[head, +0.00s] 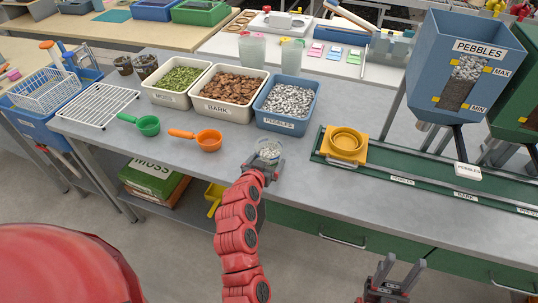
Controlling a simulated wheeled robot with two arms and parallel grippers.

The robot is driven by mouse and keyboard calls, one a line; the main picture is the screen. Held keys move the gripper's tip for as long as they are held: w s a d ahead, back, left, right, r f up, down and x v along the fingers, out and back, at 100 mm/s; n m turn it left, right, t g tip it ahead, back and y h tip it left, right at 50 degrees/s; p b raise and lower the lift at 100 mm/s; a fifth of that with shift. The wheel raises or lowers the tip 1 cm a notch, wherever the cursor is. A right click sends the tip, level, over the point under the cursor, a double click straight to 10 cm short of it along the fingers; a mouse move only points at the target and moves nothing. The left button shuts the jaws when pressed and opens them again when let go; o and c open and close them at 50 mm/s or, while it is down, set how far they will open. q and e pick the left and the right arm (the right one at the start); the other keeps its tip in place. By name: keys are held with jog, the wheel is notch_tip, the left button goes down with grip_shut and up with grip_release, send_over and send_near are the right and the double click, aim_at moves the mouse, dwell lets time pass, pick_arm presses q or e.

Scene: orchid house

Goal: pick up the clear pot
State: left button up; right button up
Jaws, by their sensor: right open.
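The clear pot (268,151) stands on the grey bench near its front edge, with pale bits showing inside it. My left gripper (259,158), on the red arm from below, is low at the pot's near side. Its fingers are spread, one left of the pot with a gap, one close at its right; contact is unclear. My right gripper (397,270) is open and empty at the bottom right, in front of the bench.
Behind stand a moss tub (180,97), a bark tub (229,113) and a pebbles tub (284,127). A green scoop (148,125) and an orange scoop (209,140) lie left. A yellow dish (346,146) sits on the green rail by the pebble hopper (457,75).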

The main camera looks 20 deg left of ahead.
pick_arm(q)
jog(key=c, duration=1)
jog(key=shift+c, duration=0.3)
jog(key=shift+r, duration=0.15)
